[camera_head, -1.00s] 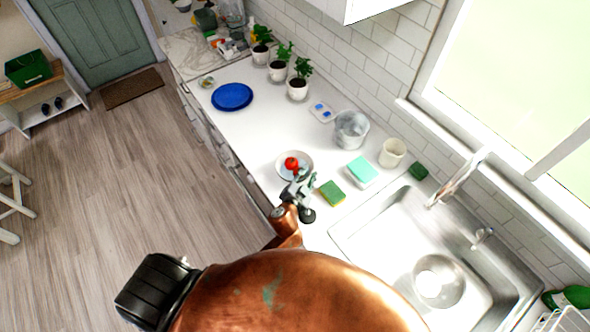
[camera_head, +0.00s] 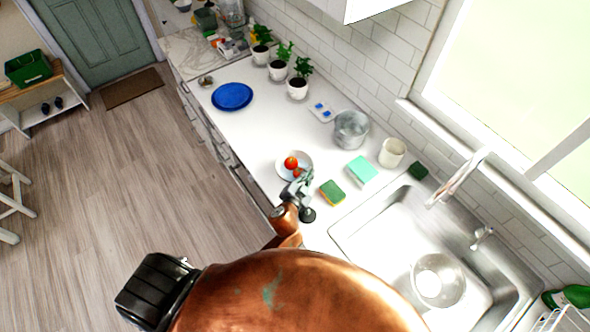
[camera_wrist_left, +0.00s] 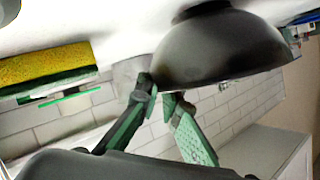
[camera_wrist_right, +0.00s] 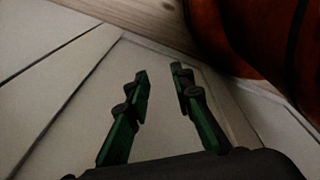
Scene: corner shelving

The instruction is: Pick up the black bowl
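The black bowl fills the upper right of the left wrist view (camera_wrist_left: 222,50), where the picture is upside down. It appears upright on the counter. In the head view, the bowl at my left gripper (camera_head: 281,172) looks pale inside and holds red-orange fruit. My left gripper (camera_head: 297,180) is at its near right edge. In the left wrist view, its fingers (camera_wrist_left: 160,92) are apart at the bowl's rim, one tip overlapping the outside and the other partly hidden by the rim. No firm grip shows. My right gripper (camera_wrist_right: 158,74) is open and empty, facing pale panels.
A yellow-green sponge (camera_head: 332,192) lies right of the left gripper, with a teal-topped block (camera_head: 361,170) beyond. A grey pot (camera_head: 351,130) and cream cup (camera_head: 392,153) stand near the wall. The sink (camera_head: 400,225) is right. A blue plate (camera_head: 232,96) and potted plants (camera_head: 298,88) are farther back.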

